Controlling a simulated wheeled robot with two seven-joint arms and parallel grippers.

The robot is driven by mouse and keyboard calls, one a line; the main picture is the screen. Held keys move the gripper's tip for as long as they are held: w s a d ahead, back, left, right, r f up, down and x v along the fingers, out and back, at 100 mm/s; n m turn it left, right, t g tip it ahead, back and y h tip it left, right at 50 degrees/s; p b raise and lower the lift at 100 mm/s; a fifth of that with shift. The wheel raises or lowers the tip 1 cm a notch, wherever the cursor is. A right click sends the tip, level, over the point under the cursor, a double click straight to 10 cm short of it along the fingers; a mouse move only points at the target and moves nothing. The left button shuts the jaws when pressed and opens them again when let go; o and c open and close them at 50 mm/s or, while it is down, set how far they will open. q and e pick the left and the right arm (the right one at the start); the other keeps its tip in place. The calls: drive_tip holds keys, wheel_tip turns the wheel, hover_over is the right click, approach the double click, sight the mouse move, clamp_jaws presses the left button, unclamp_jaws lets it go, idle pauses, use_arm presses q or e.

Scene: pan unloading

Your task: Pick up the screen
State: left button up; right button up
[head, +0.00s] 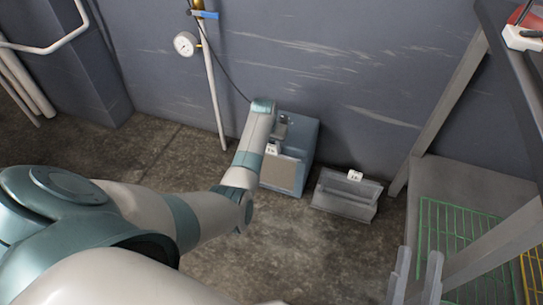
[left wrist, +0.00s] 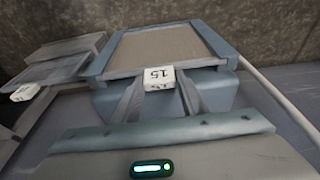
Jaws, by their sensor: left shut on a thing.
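The screen is a flat brown panel in a blue-grey frame (head: 283,174). It leans at the front of a blue box (head: 306,134) on the floor by the wall. In the left wrist view the screen (left wrist: 170,46) shows a white tag marked 15 (left wrist: 153,78) at its near edge. My left gripper (left wrist: 160,86) is shut on the screen at this tag, one finger on each side. In the head view my left arm hides part of the box and the grip. My right gripper (head: 416,278) is open and empty at the lower right.
A grey metal tray with a white tag (head: 345,194) stands on the floor right of the box. A shelf with green wire racks (head: 455,235) is at the right. A pipe with a gauge (head: 186,44) runs down the wall. The floor in front is clear.

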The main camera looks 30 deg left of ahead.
use_arm(q)
drive_tip(key=shift+r, duration=0.15)
